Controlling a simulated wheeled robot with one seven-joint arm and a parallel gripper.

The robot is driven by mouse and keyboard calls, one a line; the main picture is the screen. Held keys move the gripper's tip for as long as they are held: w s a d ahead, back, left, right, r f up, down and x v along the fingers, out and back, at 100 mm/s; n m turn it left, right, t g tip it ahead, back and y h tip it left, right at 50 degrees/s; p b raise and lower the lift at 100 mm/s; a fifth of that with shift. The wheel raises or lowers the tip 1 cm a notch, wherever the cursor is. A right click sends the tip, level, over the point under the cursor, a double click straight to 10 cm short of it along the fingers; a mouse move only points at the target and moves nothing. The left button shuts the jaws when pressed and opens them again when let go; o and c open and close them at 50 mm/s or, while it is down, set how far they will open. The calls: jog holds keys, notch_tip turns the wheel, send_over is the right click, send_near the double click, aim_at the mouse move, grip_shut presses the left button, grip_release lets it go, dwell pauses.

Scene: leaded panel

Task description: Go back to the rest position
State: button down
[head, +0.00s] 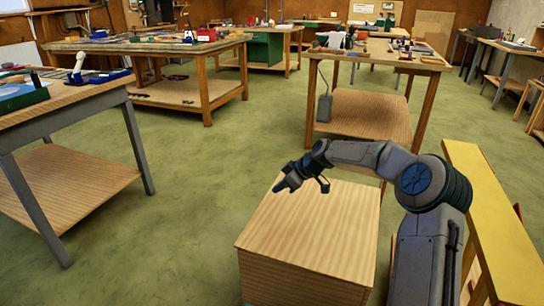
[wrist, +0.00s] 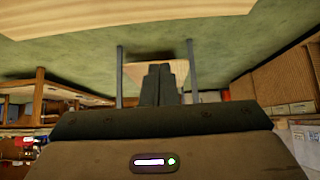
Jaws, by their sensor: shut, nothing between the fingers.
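My gripper (head: 280,187) is at the end of my bent arm, above a low wooden box (head: 309,232) in the head view. It points left and slightly down, apart from the box top. In the wrist view my gripper (wrist: 158,70) shows its two fingers side by side and touching, with nothing held.
A workbench (head: 66,98) stands at the left, and a larger bench (head: 155,43) with tools is behind it. A wooden table (head: 385,57) with a lower shelf stands behind my arm. A yellow beam (head: 488,220) runs along the right. Green floor (head: 180,240) is clear between the benches.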

jog(key=s+d+r+m+h+p, duration=0.2)
jog(key=s+r+p, duration=0.4)
jog(key=s, duration=0.8)
jog(key=s+d+r+m+h+p, duration=0.3)
jog(key=s+d+r+m+p, duration=0.2)
jog(key=s+r, duration=0.7)
jog(key=s+d+r+m+h+p, duration=0.2)
jog(key=s+d+r+m+p, duration=0.2)
jog(key=s, duration=1.2)
notch_tip(320, 180, up, 6)
jog(key=m+p, duration=0.2)
jog(key=p, duration=0.2)
jog(key=shift+m+h, duration=0.4)
jog(key=shift+d+r, duration=0.1)
